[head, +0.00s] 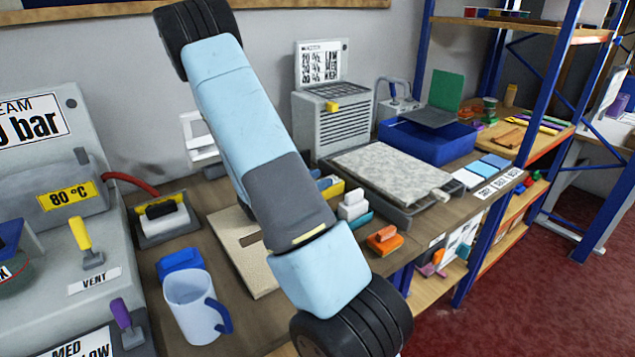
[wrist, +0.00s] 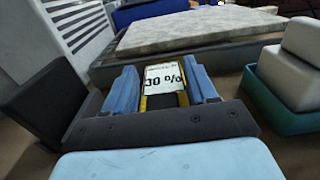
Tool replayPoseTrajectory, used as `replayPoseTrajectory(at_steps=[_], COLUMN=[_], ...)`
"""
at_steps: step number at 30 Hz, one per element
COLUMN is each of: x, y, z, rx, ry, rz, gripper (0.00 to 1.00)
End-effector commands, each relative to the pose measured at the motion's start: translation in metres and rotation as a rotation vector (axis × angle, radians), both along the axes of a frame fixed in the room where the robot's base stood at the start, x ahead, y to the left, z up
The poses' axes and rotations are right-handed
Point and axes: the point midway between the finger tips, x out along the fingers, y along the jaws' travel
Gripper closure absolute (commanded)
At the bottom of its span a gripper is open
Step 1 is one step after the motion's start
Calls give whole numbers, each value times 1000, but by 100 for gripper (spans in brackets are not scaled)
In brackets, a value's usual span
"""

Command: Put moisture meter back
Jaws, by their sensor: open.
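The moisture meter appears to be the yellow-edged device (wrist: 164,78) with a white display reading a percentage, upside down in the wrist view. In the head view only a yellow piece (head: 334,190) shows beside my arm; the rest is hidden. My gripper (wrist: 163,72) is open, with one blue finger on each side of the meter. The fingers are close to its sides; I cannot tell whether either touches.
A grey tray with a speckled slab (head: 390,174) lies behind the gripper. White blocks (head: 353,205) in a teal tray stand close on the right. A grey louvred unit (head: 330,122) stands at the back. A white mug (head: 194,307) and orange block (head: 384,240) are nearer the front.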

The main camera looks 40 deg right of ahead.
Motion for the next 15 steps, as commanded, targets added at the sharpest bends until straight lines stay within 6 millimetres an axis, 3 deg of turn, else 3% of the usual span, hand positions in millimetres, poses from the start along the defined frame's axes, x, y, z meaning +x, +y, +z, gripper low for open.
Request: replayPoseTrajectory(at_steps=[2, 15], x=[0, 6], y=[0, 86], z=[8, 7], rx=[0, -1], ry=[-4, -3], rz=[-1, 2], gripper=[43, 43])
